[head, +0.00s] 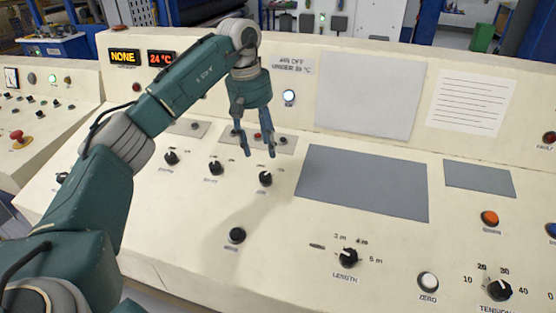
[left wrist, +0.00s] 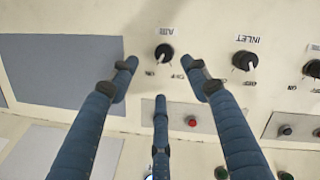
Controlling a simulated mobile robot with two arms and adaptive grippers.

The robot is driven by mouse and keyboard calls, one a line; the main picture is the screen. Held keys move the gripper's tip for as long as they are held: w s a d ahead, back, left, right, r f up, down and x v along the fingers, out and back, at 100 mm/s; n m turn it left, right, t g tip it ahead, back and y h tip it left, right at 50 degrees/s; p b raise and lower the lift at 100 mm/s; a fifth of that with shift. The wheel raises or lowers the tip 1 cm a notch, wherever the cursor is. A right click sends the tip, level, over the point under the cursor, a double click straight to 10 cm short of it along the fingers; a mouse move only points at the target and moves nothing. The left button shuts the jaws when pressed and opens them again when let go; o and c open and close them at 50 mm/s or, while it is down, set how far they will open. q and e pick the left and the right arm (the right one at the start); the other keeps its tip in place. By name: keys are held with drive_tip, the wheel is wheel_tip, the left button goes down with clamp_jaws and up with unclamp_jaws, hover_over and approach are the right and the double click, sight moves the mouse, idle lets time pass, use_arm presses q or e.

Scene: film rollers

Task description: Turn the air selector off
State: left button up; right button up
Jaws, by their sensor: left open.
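The air selector (head: 265,178) is a small black knob on the sloping cream panel, the rightmost of a row of similar knobs. In the left wrist view the air knob (left wrist: 164,54) shows upside down under its AIR label, with its pale pointer apparently towards the ON mark. My left gripper (head: 259,154) hangs above the panel, just behind and over this knob. Its fingers are spread and empty; in the left wrist view the fingertips (left wrist: 160,72) sit on either side of the knob, seemingly apart from it. My right gripper is out of view.
The inlet knob (left wrist: 245,61) is beside the air knob. A small plate (head: 286,142) with coloured buttons lies behind it, and a grey panel (head: 362,184) is to the right. A lit white lamp (head: 289,97) and a red 24 °C display (head: 162,58) are on the upright face.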

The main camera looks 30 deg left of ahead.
sight(265, 174)
use_arm(q)
drive_tip(key=f, duration=0.2)
drive_tip(key=f+p, duration=0.1)
drive_tip(key=f, duration=0.5)
drive_tip(key=shift+w+d+f, duration=0.1)
drive_tip(key=shift+w+f, duration=0.15)
drive_tip(key=shift+s+d+f+p, duration=0.15)
drive_tip(key=shift+f+p, duration=0.15)
drive_tip(key=shift+f, duration=0.4)
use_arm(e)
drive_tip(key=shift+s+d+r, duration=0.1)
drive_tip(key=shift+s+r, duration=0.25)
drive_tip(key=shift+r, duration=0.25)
use_arm(q)
drive_tip(key=shift+c, duration=0.5)
